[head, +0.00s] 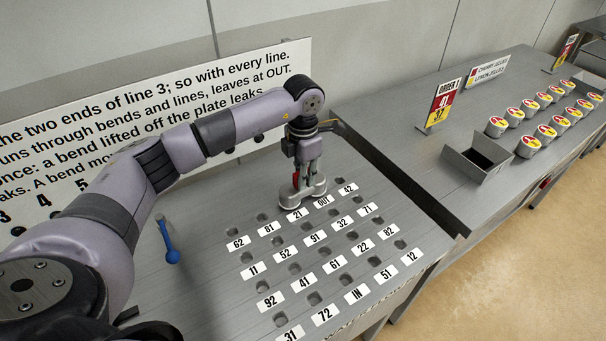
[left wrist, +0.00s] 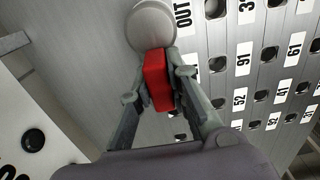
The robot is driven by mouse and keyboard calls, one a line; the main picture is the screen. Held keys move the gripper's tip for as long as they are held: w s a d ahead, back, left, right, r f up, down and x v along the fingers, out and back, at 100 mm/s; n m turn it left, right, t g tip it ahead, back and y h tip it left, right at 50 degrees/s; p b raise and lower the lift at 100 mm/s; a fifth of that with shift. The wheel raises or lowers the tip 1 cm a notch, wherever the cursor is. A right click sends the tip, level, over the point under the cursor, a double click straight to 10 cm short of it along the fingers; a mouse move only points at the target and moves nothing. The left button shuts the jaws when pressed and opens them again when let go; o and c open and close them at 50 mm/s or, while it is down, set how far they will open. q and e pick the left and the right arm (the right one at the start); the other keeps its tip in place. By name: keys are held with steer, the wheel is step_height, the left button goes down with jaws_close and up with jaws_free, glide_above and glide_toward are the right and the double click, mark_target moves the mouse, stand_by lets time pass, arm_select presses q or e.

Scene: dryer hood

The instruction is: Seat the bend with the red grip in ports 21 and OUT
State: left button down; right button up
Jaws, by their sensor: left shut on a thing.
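The bend (head: 305,195) is a grey metal piece with a rounded end on each side and a red grip (head: 296,182). In the head view it lies over the port places behind labels 21 (head: 297,214) and OUT (head: 323,201), hiding both holes. My left gripper (head: 303,177) points down and is shut on the red grip, which also shows in the left wrist view (left wrist: 158,80) between the two fingers. One round end (left wrist: 151,27) shows there beside the OUT label. I cannot tell whether the bend sits fully down on the plate. My right gripper is out of view.
The metal plate (head: 205,290) has rows of open, numbered ports. A blue tool (head: 169,243) lies left of them. A sign board (head: 225,95) stands behind. On the right table are an order card (head: 440,103), an open metal box (head: 478,160) and several labelled cups.

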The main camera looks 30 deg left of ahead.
arm_select(q)
steer(key=shift+f, duration=0.15)
steer(key=c, duration=1.4)
jaws_free()
steer(key=shift+c, duration=0.2)
step_height(320, 180, up, 12)
step_height(320, 180, up, 8)
steer(key=p, duration=0.5)
